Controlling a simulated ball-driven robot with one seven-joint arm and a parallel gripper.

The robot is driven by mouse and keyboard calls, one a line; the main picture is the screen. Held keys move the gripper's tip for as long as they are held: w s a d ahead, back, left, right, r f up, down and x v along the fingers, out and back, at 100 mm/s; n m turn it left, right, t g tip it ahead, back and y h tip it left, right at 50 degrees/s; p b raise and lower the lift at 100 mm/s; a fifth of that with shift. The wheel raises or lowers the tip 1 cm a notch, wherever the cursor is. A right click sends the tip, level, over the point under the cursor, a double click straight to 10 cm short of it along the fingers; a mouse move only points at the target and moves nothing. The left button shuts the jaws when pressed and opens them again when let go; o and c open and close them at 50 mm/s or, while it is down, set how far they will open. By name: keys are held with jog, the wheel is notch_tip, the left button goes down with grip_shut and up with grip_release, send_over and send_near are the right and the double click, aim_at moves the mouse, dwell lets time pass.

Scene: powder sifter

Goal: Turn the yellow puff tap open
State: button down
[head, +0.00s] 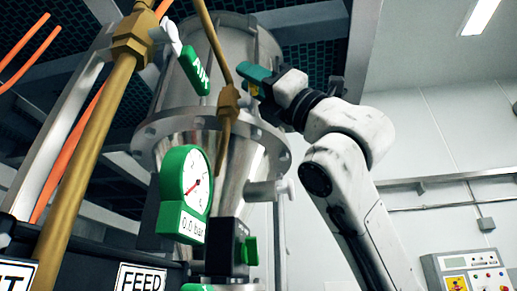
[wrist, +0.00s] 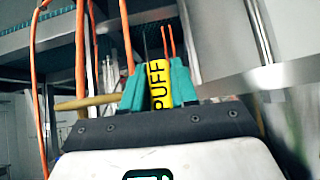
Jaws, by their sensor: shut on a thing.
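The yellow tap handle marked PUFF (wrist: 160,88) stands between the two teal fingers of my gripper (wrist: 158,72) in the wrist view. My gripper is shut on it. In the head view my gripper (head: 257,77) reaches in from the right, beside the steel hopper and above the thin brass pipe's fitting (head: 228,101). Only a small patch of the yellow handle (head: 254,90) shows there, below the teal fingers. The tap's body is mostly hidden by my gripper, so its angle on the pipe is hard to tell.
A green-handled tap (head: 194,69) sits on the thick brass pipe (head: 88,165) at left. A FEED label (head: 141,278) is at lower left. A control panel (head: 470,272) stands at far right.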

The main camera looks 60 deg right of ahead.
jog(key=shift+a+f+n+g+y, duration=0.1)
jog(key=shift+n+g+y, duration=0.2)
jog(key=shift+n+y, duration=0.35)
jog(key=c, duration=1)
grip_release()
jog(key=shift+o, duration=0.2)
jog(key=b+v, duration=0.4)
jog(key=v, duration=0.6)
jog(key=shift+s+f, duration=0.25)
jog(key=shift+s, duration=0.05)
